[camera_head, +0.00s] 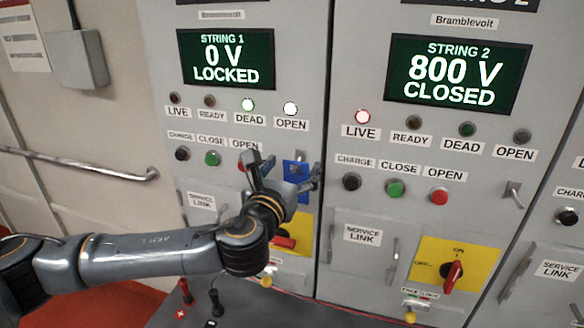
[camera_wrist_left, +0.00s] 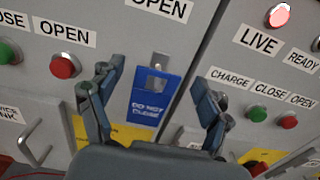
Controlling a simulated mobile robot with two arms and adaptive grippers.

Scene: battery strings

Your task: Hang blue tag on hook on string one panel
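The blue tag (camera_head: 295,169) is at the right side of the string 1 panel (camera_head: 290,60), below the OPEN label. In the left wrist view the tag (camera_wrist_left: 151,98) reads "DO NOT CLOSE" and is upright against the panel. A metal hook (camera_wrist_left: 159,60) shows at its top, and the tag appears to hang from it. My left gripper (camera_head: 284,168) is open in front of the tag. In the left wrist view its fingers (camera_wrist_left: 152,100) stand wide apart on either side of the tag, with gaps on both sides. My right gripper is not in view.
String 1's display (camera_head: 226,60) reads 0 V LOCKED; string 2's display (camera_head: 457,74) reads 800 V CLOSED. A red button (camera_wrist_left: 65,66) is left of the tag. String 2's bare hook (camera_head: 513,192) and red rotary switch (camera_head: 453,273) are to the right.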

